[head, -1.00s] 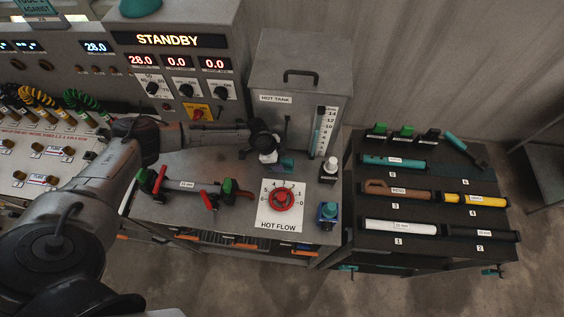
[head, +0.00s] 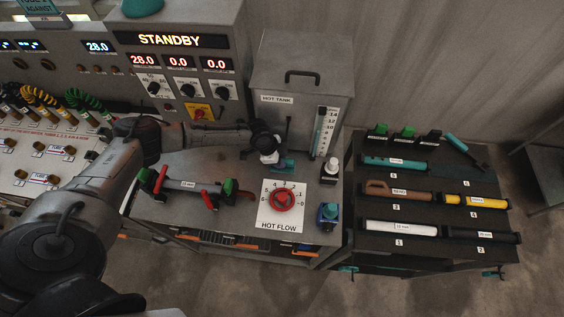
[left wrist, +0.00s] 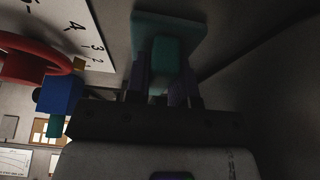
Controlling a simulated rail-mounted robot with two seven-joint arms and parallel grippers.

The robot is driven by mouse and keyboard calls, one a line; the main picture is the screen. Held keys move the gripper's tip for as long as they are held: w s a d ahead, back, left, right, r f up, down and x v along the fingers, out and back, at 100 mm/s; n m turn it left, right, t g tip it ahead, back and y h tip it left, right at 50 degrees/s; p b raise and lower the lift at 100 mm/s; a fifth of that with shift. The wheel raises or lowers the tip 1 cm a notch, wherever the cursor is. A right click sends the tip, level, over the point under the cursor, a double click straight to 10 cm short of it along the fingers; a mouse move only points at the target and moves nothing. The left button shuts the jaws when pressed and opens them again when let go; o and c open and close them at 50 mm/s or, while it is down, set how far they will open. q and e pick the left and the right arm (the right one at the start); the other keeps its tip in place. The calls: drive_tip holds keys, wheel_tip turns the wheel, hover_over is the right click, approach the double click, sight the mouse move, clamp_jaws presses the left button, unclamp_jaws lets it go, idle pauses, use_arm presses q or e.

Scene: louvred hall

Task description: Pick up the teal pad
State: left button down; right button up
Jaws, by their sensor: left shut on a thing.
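The teal pad (head: 285,166) is at my left gripper (head: 275,160), over the bench between the hot tank and the red hot flow knob. The left wrist view shows the pad (left wrist: 188,22) as a flat teal plate with a raised block in its middle. My left gripper (left wrist: 166,75) is shut on that block, with a dark purplish finger on each side. Whether the pad touches the bench I cannot tell. My right gripper is not in view.
The hot flow dial's red knob (head: 283,201) stands close in front of the pad. The hot tank (head: 301,85) rises behind it. A clamp fixture (head: 196,186) holds a tube on the left. A dark rack (head: 430,210) with several labelled tubes is on the right.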

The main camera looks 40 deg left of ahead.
use_arm(q)
drive_tip(key=shift+r, duration=0.1)
drive_tip(key=r, duration=0.7)
drive_tip(key=shift+s+d, duration=0.25)
drive_tip(key=shift+s, duration=0.15)
drive_tip(key=s+d+b, duration=0.1)
drive_tip(key=s+d, duration=1)
drive_tip(key=s, duration=0.4)
drive_tip(key=shift+s, duration=0.35)
drive_tip(key=shift+f, duration=0.1)
